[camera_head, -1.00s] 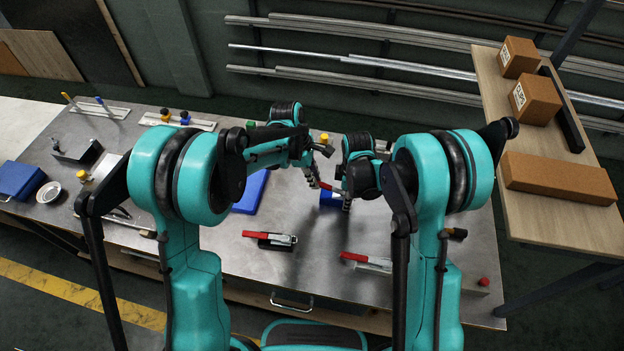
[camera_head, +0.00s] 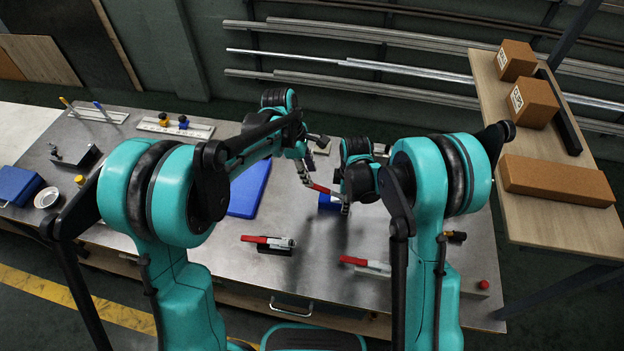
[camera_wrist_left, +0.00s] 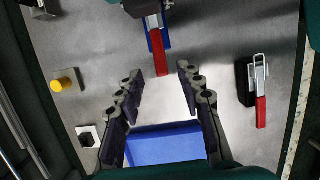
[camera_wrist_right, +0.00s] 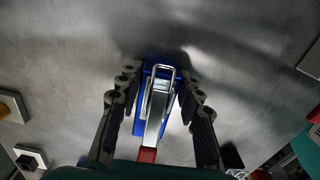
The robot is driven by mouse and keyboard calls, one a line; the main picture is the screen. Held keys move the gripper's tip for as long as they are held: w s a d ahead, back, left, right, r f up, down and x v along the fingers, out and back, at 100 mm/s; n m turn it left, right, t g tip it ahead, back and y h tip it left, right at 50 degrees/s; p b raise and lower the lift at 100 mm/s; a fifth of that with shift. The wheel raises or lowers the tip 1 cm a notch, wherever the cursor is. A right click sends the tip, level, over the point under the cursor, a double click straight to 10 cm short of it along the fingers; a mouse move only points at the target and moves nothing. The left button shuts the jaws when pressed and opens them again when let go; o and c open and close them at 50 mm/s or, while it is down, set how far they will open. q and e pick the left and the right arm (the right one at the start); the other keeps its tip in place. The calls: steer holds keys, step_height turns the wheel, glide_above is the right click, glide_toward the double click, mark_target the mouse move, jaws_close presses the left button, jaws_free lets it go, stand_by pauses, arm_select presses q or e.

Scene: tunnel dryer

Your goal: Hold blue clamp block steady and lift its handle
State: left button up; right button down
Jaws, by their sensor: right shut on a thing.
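The blue clamp block (camera_head: 328,203) stands on the metal table, and its red handle (camera_head: 322,188) points up-left toward my left gripper. In the right wrist view the block (camera_wrist_right: 147,75) lies between the fingers of my right gripper (camera_wrist_right: 160,76), which is shut on its sides. Its metal lever (camera_wrist_right: 153,112) runs down to the red handle (camera_wrist_right: 147,155). My left gripper (camera_head: 304,175) is open and empty.
A flat blue panel (camera_head: 248,192) lies left of the block. Two more red-handled clamps lie in front, a black-based one (camera_head: 268,243) and one at right (camera_head: 366,265). A yellow-knobbed block (camera_wrist_left: 64,83) stands at one side. Bare table surrounds the clamp block.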

mark_target(328, 192)
arm_select(q)
steer(key=v, duration=0.7)
steer(key=f+m+y, duration=0.1)
steer(key=f+m, duration=0.3)
steer(key=m, duration=0.8)
steer(key=d+f+m+y, duration=0.1)
steer(key=f+m, duration=0.3)
steer(key=m, duration=0.8)
steer(key=f+m+y, duration=0.1)
steer(key=f+m, duration=0.4)
steer(key=m, duration=0.7)
steer(key=shift+s+d, duration=0.1)
steer(key=shift+d, duration=0.25)
